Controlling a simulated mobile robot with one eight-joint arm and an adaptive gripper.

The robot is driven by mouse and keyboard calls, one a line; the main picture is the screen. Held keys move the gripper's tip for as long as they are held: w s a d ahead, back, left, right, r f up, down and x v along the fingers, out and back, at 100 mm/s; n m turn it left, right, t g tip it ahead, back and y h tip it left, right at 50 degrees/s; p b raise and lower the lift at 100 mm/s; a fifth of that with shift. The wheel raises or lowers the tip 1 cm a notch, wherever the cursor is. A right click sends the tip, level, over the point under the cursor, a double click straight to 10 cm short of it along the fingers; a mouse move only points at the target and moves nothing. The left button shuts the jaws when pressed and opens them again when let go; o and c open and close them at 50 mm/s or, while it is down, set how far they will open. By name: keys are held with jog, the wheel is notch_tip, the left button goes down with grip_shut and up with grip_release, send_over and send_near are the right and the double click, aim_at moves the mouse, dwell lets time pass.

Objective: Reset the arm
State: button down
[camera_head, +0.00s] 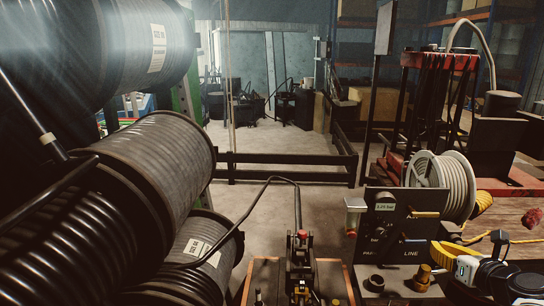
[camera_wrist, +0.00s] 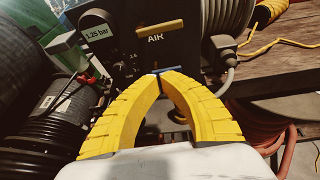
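My gripper (camera_wrist: 161,74) has two yellow ribbed fingers that curve inward, their tips together in the wrist view. Nothing is clearly held between them; a small blue edge shows at the tips. In the head view my gripper (camera_head: 438,253) is at the lower right, just right of a black control panel (camera_head: 385,222). The panel also fills the top of the wrist view (camera_wrist: 125,48), just beyond the fingertips. Its yellow AIR handle (camera_head: 426,214) lies about level and also shows in the wrist view (camera_wrist: 160,28), apart from the fingers.
A bench machine with a red knob (camera_head: 302,234) stands left of the panel, with a black hose (camera_head: 262,185) running to it. Large hose reels (camera_head: 160,165) crowd the left. A pale hose reel (camera_head: 452,185) stands behind the panel. Open floor (camera_head: 270,140) lies beyond a low rail.

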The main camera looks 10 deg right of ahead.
jog(key=s+a+n+g+y, duration=0.2)
jog(key=a+n+g+y, duration=0.15)
jog(key=a+n, duration=1.8)
jog(key=s+a+f+n+g+h, duration=0.1)
jog(key=s+a+n+g, duration=0.2)
jog(key=s+a+n, duration=0.6)
jog(key=a+n, duration=0.1)
jog(key=n, duration=0.7)
jog(key=shift+s+a+h, duration=0.15)
jog(key=shift+h, duration=0.2)
